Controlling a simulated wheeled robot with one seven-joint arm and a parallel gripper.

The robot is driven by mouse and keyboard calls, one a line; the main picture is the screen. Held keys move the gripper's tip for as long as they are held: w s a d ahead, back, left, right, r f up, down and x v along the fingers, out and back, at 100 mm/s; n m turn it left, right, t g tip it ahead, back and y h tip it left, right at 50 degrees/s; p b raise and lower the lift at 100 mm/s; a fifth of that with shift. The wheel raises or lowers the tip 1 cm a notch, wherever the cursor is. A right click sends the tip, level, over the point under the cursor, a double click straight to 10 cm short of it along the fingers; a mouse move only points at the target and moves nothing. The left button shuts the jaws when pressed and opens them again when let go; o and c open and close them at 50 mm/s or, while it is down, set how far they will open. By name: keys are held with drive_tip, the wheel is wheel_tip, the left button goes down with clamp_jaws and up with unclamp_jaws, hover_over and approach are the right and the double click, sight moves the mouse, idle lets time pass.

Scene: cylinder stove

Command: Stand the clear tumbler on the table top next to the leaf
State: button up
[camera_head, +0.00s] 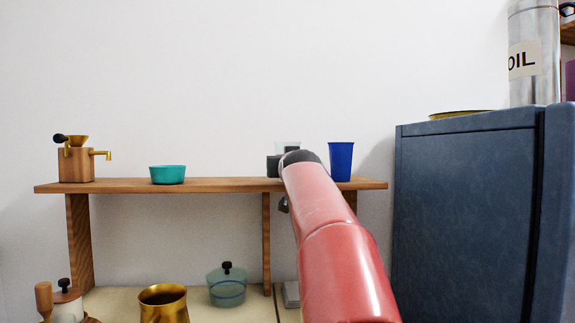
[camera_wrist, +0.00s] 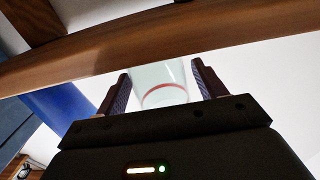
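The clear tumbler (camera_wrist: 160,78) shows in the wrist view with a red ring, between my two fingers and against the edge of the wooden shelf board (camera_wrist: 110,45). In the head view the tumbler (camera_head: 288,145) is a pale shape at the shelf, mostly hidden behind my gripper (camera_head: 275,164). In the wrist view my gripper (camera_wrist: 162,84) is open, its fingers on both sides of the tumbler with slim gaps. Whether the tumbler touches the shelf is hard to see. I cannot make out a leaf in either view.
A blue cup (camera_head: 341,161) stands close to the right of the tumbler. A teal bowl (camera_head: 167,175) and a grinder (camera_head: 77,163) stand further left on the shelf (camera_head: 220,185). Below are a brass pot (camera_head: 164,305) and a lidded glass pot (camera_head: 227,287). A blue cabinet (camera_head: 465,210) rises at right.

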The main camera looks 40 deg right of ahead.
drive_tip(key=c, duration=0.9)
drive_tip(key=shift+r, duration=0.1)
wheel_tip(320, 180, up, 10)
drive_tip(key=shift+f+p, duration=0.15)
drive_tip(key=shift+p, duration=0.65)
